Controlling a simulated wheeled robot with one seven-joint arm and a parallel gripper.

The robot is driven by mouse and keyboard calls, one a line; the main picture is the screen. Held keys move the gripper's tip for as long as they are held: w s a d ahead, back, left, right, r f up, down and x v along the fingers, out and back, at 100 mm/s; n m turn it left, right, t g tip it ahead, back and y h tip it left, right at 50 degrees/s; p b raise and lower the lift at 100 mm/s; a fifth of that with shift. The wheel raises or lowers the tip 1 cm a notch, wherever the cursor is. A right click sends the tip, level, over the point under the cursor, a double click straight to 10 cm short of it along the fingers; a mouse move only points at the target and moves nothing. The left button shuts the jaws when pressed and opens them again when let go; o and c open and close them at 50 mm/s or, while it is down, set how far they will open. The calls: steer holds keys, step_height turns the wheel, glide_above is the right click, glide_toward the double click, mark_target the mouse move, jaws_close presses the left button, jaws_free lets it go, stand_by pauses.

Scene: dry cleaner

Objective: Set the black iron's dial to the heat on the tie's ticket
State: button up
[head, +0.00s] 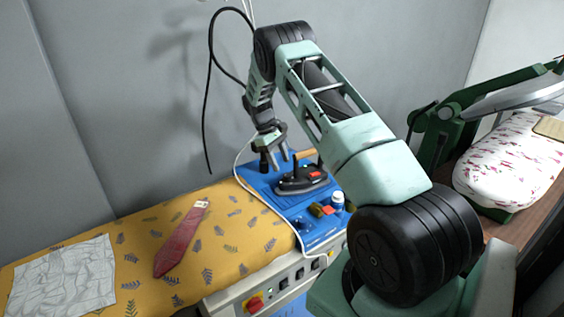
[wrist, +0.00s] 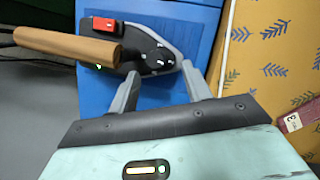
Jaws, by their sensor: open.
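The black iron (head: 300,184) rests on a blue mat (head: 322,222), with a wooden handle and a red part on top. In the wrist view the iron (wrist: 166,50) lies just beyond my fingertips, its rounded dark end with small pale marks towards them. I cannot read a dial setting. My gripper (head: 275,161) is open and empty, above and beside the iron; in the wrist view its fingers (wrist: 161,76) are spread. The red tie (head: 181,240) lies on the yellow patterned cloth. Its pale ticket (head: 202,203) is at its upper end; the ticket (wrist: 292,122) is unreadable here.
A white bottle (head: 337,200) and small coloured blocks (head: 321,210) stand near the iron on the mat. A crumpled white cloth (head: 66,276) lies at the left. A green press (head: 450,125) with a floral pad (head: 510,165) stands at the right. A grey wall is behind.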

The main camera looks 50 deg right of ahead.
mark_target(287, 175)
steer(key=shift+p+v, duration=0.4)
steer(key=shift+v, duration=0.85)
steer(key=shift+a, duration=0.15)
steer(key=s+a+r+n+t+h+b, duration=0.2)
steer(key=s+r+n+t+b, duration=0.15)
steer(key=n, duration=0.65)
steer(key=s+a+r+n+t+h+b, duration=0.1)
steer(key=s+a+r+n+t+b, duration=0.3)
steer(key=n, duration=0.6)
steer(key=shift+g, duration=0.85)
steer(key=p+x, duration=0.1)
steer(key=x, duration=0.4)
steer(key=w+d+p+x, duration=0.1)
steer(key=x, duration=0.5)
steer(key=w+p+x, duration=0.1)
steer(key=p+x, duration=0.1)
steer(key=x, duration=0.4)
steer(key=shift+d+r, duration=0.2)
steer(key=shift+r, duration=0.15)
